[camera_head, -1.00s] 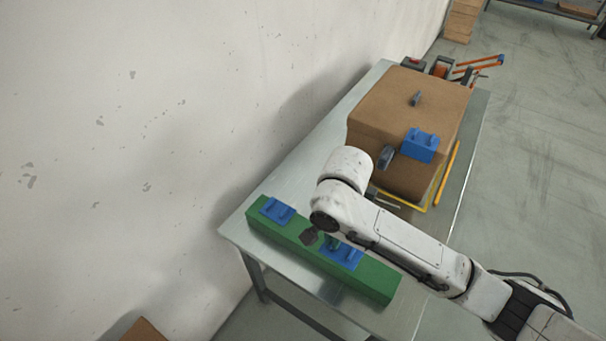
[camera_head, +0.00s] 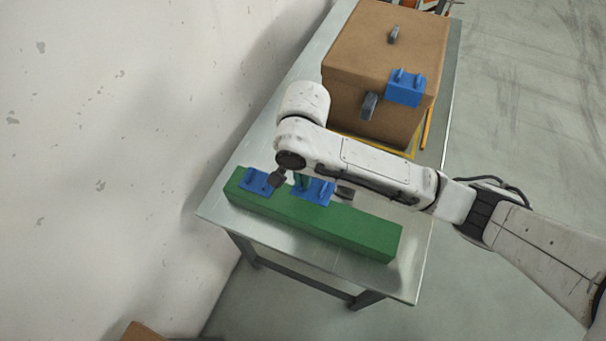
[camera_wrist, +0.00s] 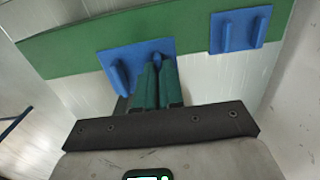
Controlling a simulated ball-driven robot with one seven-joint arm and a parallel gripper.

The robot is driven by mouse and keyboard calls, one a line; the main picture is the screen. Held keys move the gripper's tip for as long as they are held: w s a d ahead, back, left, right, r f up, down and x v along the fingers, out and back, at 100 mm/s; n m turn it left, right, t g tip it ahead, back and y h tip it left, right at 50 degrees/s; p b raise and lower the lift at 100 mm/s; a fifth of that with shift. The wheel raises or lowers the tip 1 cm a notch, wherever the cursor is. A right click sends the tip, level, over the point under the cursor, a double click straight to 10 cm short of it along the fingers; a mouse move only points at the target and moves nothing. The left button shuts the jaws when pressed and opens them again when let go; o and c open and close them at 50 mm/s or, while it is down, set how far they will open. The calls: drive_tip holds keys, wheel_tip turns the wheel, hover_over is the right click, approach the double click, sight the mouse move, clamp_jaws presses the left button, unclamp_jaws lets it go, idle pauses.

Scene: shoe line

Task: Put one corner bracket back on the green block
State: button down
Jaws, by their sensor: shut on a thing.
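The long green block (camera_head: 345,226) lies along the near end of the metal table; it also shows in the wrist view (camera_wrist: 75,48). A blue corner bracket (camera_head: 252,184) sits on its left end, seen at the upper right of the wrist view (camera_wrist: 228,32). My gripper (camera_head: 302,182) is shut on the rib of a second blue bracket (camera_head: 318,194), between the green fingers in the wrist view (camera_wrist: 157,75). The held bracket (camera_wrist: 128,58) partly overlaps the block and partly sticks out past its edge. I cannot tell whether it touches the block.
A brown box (camera_head: 365,55) stands farther back on the table, with a third blue bracket (camera_head: 405,90) on it and dark grey handles. A yellow-orange strip (camera_head: 427,128) lies beside the box. The wall is close on the left. The block's right half is bare.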

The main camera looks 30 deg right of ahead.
sight(304, 192)
wheel_tip(304, 192, down, 3)
drive_tip(key=shift+r+b, duration=0.2)
drive_tip(key=shift+b, duration=0.65)
drive_tip(key=shift+f+b, duration=0.65)
drive_tip(key=shift+f, duration=1)
drive_tip(key=shift+s+p, duration=0.1)
drive_tip(key=shift+p, duration=0.2)
drive_tip(key=shift+a+f+p, duration=0.1)
drive_tip(key=shift+f+p, duration=0.25)
drive_tip(key=shift+p, duration=0.15)
drive_tip(key=c, duration=1.2)
unclamp_jaws()
drive_tip(key=shift+o, duration=0.5)
drive_tip(key=o, duration=0.3)
